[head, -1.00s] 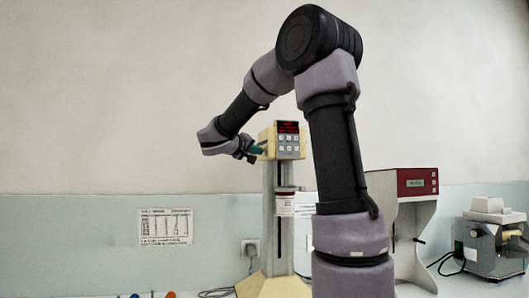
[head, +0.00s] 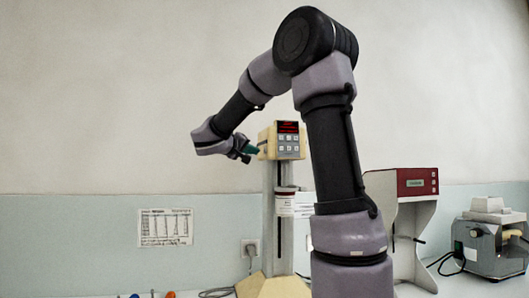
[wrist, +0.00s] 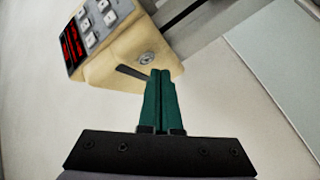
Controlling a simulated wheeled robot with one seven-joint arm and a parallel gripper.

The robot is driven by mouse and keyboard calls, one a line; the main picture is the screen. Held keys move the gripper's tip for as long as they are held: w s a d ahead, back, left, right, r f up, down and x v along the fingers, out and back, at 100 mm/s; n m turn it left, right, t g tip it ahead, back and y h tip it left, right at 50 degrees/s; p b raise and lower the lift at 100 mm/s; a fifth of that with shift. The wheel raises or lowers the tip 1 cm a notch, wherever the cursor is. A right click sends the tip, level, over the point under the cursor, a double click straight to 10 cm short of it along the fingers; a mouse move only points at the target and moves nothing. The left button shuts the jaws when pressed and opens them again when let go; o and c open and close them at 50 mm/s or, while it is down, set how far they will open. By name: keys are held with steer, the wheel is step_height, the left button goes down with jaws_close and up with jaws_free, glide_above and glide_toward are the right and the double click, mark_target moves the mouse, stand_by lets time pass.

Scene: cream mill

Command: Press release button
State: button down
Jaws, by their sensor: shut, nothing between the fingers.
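The cream machine head (head: 282,140) sits on top of a grey upright column (head: 278,215), with a red display and a keypad on its front. In the wrist view, a round silver button-like fitting (wrist: 148,58) is on the side of the cream head (wrist: 108,66); I cannot tell for certain that it is the release button. A dark slot or lever (wrist: 132,72) lies beside it. My gripper (wrist: 160,72) has green fingers, shut and empty, their tips just below the round fitting in the picture. In the head view my gripper (head: 252,149) is at the left side of the machine head.
A red-topped grey unit (head: 416,182) and a grey machine (head: 490,240) stand to the right. A chart (head: 165,227) hangs on the wall. The air left of my gripper is clear.

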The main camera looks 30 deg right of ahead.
steer(key=shift+w+a, duration=0.25)
steer(key=shift+a, duration=0.95)
steer(key=shift+w+a, duration=0.25)
steer(key=shift+a, duration=0.9)
